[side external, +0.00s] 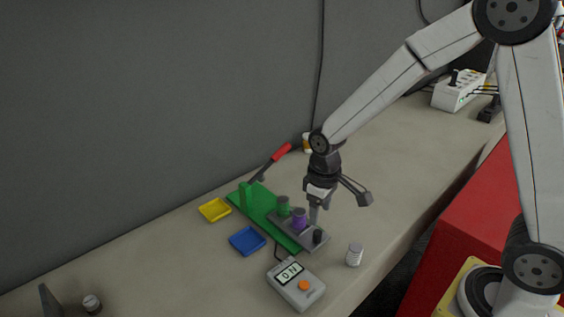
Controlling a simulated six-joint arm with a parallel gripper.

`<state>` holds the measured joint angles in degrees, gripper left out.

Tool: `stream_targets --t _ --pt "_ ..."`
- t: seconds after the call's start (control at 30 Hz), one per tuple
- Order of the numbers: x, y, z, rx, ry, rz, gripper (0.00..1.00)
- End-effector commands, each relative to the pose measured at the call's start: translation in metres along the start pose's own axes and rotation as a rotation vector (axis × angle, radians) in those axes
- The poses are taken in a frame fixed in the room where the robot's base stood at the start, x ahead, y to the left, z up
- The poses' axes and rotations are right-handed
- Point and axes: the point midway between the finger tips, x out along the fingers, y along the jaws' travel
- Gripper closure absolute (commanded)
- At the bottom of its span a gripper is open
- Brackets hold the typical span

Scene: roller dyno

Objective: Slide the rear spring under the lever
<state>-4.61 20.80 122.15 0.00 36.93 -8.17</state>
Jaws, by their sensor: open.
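A green base (262,208) on the bench carries a lever (270,163) with a red handle, tilted up to the right from a green post (246,198). A grey plate (284,229) lies across the base's right part. On it stand a green spring-like cylinder (283,206), a purple one (299,219) and a small black cylinder (317,237). My gripper (314,219) points down just right of the purple cylinder. It is open; its fingertips are small here and partly merge with the plate, so contact is unclear.
A yellow tray (215,209) and a blue tray (247,241) lie left of the base. A grey meter (296,284) stands in front, and a silver cylinder (355,254) to the right.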

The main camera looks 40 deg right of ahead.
Motion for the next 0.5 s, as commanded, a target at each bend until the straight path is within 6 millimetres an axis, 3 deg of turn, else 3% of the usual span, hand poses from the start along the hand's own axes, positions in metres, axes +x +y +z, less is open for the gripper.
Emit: stream_targets --t 0.27,0.5 --pt "0.003 0.0 -0.001 -0.003 -0.004 -0.001 0.33" --pt "0.017 0.0 0.0 -0.002 -0.005 -0.001 0.33"
